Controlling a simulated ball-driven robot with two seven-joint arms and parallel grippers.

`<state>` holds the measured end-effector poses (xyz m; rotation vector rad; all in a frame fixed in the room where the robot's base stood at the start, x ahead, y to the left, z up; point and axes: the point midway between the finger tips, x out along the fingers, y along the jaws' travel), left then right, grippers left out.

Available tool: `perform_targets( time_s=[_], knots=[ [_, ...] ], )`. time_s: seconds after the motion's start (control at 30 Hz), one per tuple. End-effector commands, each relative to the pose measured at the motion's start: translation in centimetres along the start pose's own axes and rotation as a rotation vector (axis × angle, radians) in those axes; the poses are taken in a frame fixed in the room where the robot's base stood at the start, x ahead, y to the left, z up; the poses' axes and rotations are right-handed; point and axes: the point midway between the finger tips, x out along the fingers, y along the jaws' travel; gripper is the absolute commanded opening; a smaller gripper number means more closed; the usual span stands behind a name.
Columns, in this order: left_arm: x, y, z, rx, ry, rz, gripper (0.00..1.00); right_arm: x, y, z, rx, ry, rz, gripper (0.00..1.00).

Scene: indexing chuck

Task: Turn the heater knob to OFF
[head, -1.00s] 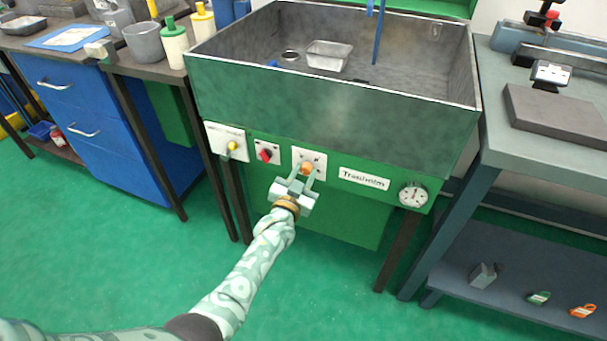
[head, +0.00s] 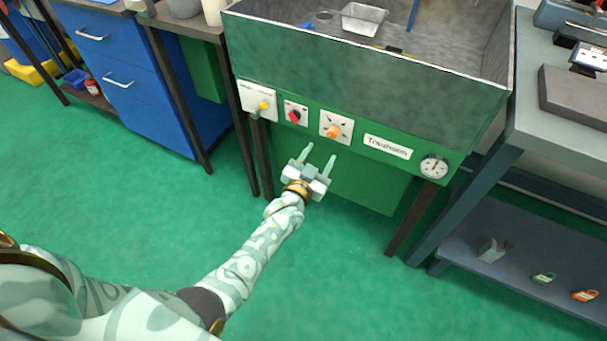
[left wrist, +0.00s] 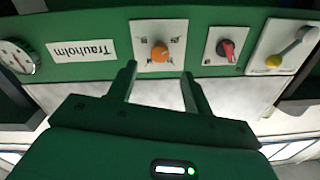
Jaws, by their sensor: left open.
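An orange knob (head: 333,132) sits on a white dial plate on the green front panel (head: 400,168) of a wash unit. A red knob (head: 294,116) on a smaller plate is to its left, and a lever with a yellow end (head: 263,105) is further left. I cannot read which of these is the heater knob. My left gripper (head: 319,154) is open and empty, below and in front of the orange knob, apart from it. In the left wrist view the orange knob (left wrist: 160,53) shows beyond and between the open fingers (left wrist: 158,80). My right gripper is out of view.
A round gauge (head: 433,167) and a "Trauholm" label (head: 387,147) are to the right on the panel. The metal basin (head: 370,60) overhangs above. A grey bench (head: 560,110) stands right, blue drawers (head: 130,80) left. The green floor in front is clear.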

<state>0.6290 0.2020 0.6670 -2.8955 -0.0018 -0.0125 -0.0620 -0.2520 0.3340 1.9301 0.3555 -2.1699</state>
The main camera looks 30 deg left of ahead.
Motion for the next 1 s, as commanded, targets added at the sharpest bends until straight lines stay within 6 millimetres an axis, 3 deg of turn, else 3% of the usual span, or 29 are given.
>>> perform_targets(
  time_s=[0.03,0.2,0.4,1.0],
  knots=[
    [-1.5,-0.2,-0.8,0.0,0.004,-0.001,0.5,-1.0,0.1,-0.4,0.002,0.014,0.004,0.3],
    [-5.7,-0.1,-0.4,0.0,0.001,0.0,0.5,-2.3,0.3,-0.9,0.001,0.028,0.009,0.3],
    [-8.4,0.0,-0.1,-0.001,0.0,0.0,0.5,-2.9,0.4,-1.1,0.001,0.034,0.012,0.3],
    [-8.9,0.0,0.1,0.0,-0.001,0.0,0.5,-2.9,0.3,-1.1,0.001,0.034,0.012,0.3]
  ],
)
